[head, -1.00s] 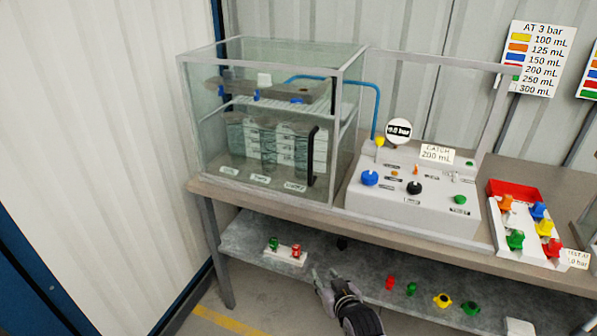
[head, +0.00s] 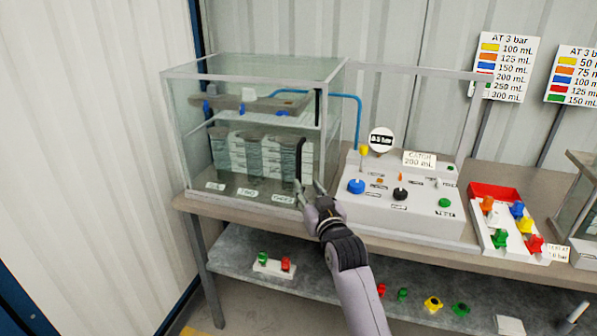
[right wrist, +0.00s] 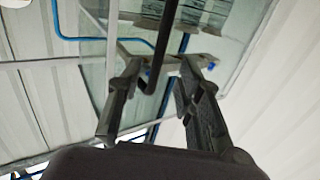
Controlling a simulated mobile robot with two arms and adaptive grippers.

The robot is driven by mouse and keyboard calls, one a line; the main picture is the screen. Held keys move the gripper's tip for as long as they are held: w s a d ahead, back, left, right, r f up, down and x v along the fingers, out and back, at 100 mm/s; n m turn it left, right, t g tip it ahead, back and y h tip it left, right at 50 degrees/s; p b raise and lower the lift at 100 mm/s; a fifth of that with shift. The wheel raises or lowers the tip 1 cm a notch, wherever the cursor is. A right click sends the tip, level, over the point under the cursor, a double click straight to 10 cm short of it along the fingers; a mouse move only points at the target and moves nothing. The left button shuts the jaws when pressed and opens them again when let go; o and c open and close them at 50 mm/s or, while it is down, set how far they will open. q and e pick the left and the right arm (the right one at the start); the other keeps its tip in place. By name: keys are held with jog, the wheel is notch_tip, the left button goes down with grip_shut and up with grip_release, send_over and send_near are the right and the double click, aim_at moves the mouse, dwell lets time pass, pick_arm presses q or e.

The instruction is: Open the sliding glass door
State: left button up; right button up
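The glass case (head: 240,130) stands at the left end of the bench. Its glass door (head: 235,165) covers the front, with a vertical black handle (head: 299,160) near the right edge. The handle also shows in the right wrist view (right wrist: 162,40), upside down, lined up with the gap between the fingers. My right gripper (head: 309,188) is open at the handle's lower end. In the right wrist view its fingers (right wrist: 158,66) are apart on either side of the handle; I cannot tell whether they touch it. My left gripper is not in view.
A white control console (head: 400,210) with knobs stands right of the case, under a grey frame (head: 410,68). A parts tray (head: 505,225) lies further right. A lower shelf (head: 235,245) holds small colored parts. The bench (head: 340,237) edge runs under my right arm.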

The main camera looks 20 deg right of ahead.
aim_at(299, 174)
jog(key=w, duration=0.8)
jog(key=shift+w+p, duration=0.35)
jog(key=shift+c, duration=0.2)
grip_shut()
dwell(0.3)
